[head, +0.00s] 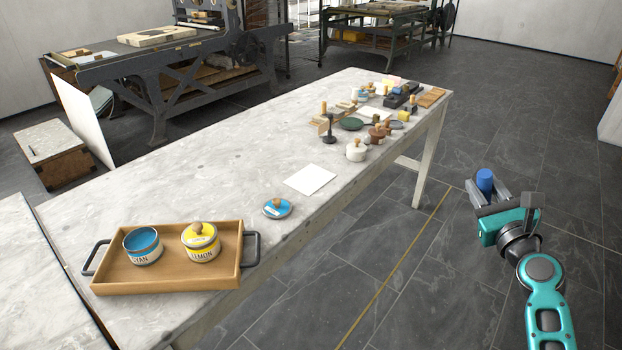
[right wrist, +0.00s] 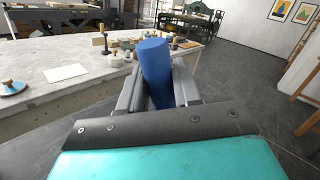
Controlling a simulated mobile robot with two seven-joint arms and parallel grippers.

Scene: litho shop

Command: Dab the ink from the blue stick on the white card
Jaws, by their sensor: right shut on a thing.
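My right gripper (head: 487,191) is shut on the blue stick (head: 484,180), held out over the floor to the right of the table. In the right wrist view the blue stick (right wrist: 155,70) stands between the two grey fingers (right wrist: 158,92), its top tilted slightly left. Its lower end is hidden by the gripper. The white card (head: 310,179) lies flat on the table near its front edge, well left of the gripper. It also shows in the right wrist view (right wrist: 67,72). My left gripper is in neither view.
A wooden tray (head: 166,284) holds an open cyan tin (head: 142,246) and a closed yellow tin (head: 201,243). A blue lid (head: 277,208) lies between tray and card. Several stampers and a white pot (head: 356,151) crowd the table's far end. The table (head: 230,170) is bare around the card.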

